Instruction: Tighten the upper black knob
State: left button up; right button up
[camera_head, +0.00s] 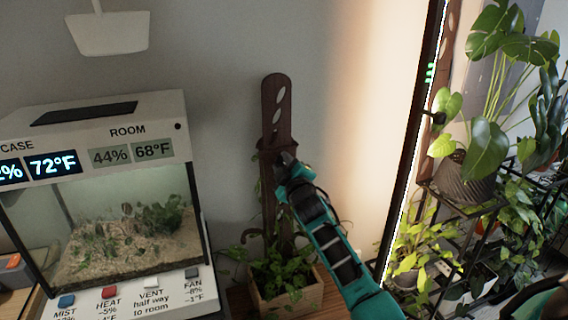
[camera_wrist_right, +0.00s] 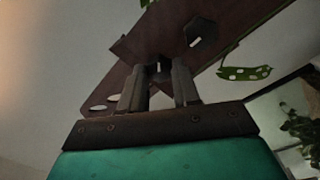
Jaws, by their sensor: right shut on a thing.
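A dark brown wooden support (camera_head: 276,105) with oval slots rises from the planter in the head view. My right gripper (camera_head: 286,160) reaches its upper part from the lower right and hides the knob there. In the right wrist view, my right gripper (camera_wrist_right: 159,72) is shut on the upper black knob (camera_wrist_right: 159,67), which shows between the fingers with a small pale mark. A second black knob (camera_wrist_right: 202,31), with a pale mark too, sits farther along the same support (camera_wrist_right: 115,85), apart from the fingers. My left gripper is not in view.
A wooden planter box (camera_head: 290,294) with leafy vines stands below the support. A white terrarium (camera_head: 190,215) with displays and coloured buttons stands at left. A dark upright frame (camera_head: 412,150) and plant shelves (camera_head: 470,208) stand at right. Bare wall surrounds the support's top.

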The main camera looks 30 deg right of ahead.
jog(key=shift+m+p, duration=0.4)
jog(key=shift+m, duration=1.1)
jog(key=o, duration=1.1)
jog(key=shift+c, duration=0.2)
jog(key=v, duration=1.3)
jog(key=shift+r, duration=0.15)
jog(key=shift+w, duration=0.1)
